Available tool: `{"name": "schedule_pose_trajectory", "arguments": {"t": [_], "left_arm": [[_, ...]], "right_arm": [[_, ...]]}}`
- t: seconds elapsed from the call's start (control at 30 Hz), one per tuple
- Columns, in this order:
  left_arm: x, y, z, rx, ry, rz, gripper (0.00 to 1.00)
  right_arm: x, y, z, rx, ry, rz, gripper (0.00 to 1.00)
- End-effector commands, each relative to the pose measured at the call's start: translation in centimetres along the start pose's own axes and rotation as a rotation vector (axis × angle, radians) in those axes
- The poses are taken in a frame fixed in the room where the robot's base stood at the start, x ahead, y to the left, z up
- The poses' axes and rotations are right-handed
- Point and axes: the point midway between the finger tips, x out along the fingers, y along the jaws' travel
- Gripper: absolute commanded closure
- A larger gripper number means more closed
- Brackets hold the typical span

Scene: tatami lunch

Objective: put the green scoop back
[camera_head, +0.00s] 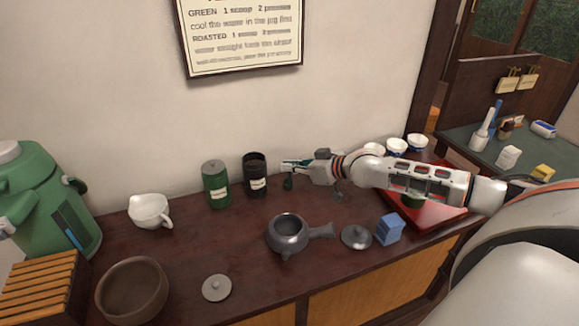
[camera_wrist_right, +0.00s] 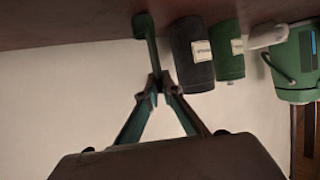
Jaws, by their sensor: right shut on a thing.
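My right gripper (camera_head: 285,166) is shut on the green scoop (camera_head: 288,183), which hangs below the fingers just right of the dark canister, above the counter. In the right wrist view, turned upside down, the gripper (camera_wrist_right: 156,80) pinches the green scoop (camera_wrist_right: 148,42) at the fingertips. The dark canister (camera_head: 256,180) looks open at the top and has a pale label; it stands close beside the scoop in the wrist view (camera_wrist_right: 190,60). The green canister (camera_head: 215,188), with a lid on, stands to its left. My left gripper is not in view.
A dark teapot (camera_head: 288,234), its lid (camera_head: 356,238), a blue box (camera_head: 389,230) and a grey lid (camera_head: 217,288) lie in front. A white pitcher (camera_head: 149,212), brown bowl (camera_head: 132,292) and green airpot (camera_head: 48,205) stand left. A red tray (camera_head: 446,212) is right. A wall rises behind.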

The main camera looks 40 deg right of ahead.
Motion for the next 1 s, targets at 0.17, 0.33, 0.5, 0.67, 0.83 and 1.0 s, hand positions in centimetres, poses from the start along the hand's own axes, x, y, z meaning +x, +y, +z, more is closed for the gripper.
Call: {"name": "schedule_pose_trajectory", "arguments": {"t": [0.17,0.33,0.5,0.67,0.83,1.0], "left_arm": [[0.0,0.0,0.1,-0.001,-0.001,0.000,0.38],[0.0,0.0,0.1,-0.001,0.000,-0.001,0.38],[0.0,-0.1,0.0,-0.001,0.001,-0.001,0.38],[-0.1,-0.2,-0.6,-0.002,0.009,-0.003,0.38],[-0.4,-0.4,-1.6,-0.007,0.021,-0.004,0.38],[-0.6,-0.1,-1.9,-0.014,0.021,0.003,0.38]], "right_arm": [[0.1,0.0,0.3,0.000,-0.001,0.000,0.78],[0.1,0.0,0.3,0.000,-0.001,0.000,0.78],[0.1,0.0,0.2,0.000,-0.001,0.000,0.78],[-0.8,0.1,-0.1,-0.002,-0.002,0.001,0.78],[-3.3,0.0,-0.2,-0.004,-0.002,0.001,0.78],[-5.6,0.0,-0.2,-0.001,-0.001,0.001,0.78]]}}
